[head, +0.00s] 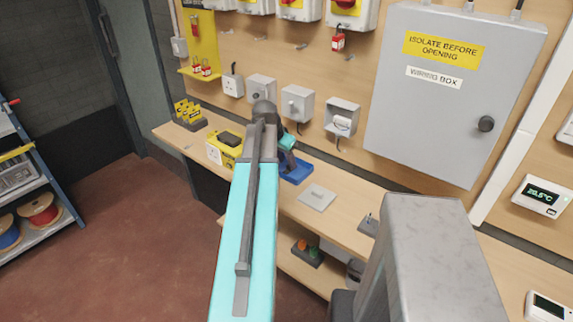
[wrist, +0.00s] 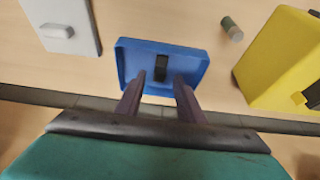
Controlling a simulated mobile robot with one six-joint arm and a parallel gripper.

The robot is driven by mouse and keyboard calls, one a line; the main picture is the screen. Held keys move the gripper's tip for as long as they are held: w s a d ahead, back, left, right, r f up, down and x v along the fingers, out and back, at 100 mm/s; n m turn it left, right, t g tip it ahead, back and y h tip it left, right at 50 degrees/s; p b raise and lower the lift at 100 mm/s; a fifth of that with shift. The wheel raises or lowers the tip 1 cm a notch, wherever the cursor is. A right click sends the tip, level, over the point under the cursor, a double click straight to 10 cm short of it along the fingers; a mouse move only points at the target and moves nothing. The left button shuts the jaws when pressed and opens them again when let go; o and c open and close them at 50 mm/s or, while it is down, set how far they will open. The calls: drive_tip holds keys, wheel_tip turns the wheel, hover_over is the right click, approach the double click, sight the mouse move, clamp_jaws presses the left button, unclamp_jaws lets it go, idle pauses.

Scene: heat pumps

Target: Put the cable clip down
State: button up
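A small black piece, which looks like the cable clip (wrist: 162,67), shows in the wrist view within the outline of the blue tray (wrist: 195,72). It appears to be in the tray, toward its far side. My gripper (wrist: 160,82) is over the tray, its two dark fingers apart on either side of the clip's line. A gap shows between each finger and the clip. In the head view the blue tray (head: 297,174) sits on the workbench beside my gripper (head: 287,150). The clip cannot be made out there.
In the wrist view a yellow box (wrist: 285,60) is at right, a small cylinder (wrist: 232,28) near it, and a grey plate (wrist: 62,27) at upper left. The grey wiring box (head: 455,90) and several sockets hang on the wall.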

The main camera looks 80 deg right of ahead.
drive_tip(key=b+v, duration=0.1)
drive_tip(key=v, duration=0.8)
drive_tip(key=shift+b, duration=0.3)
idle(0.8)
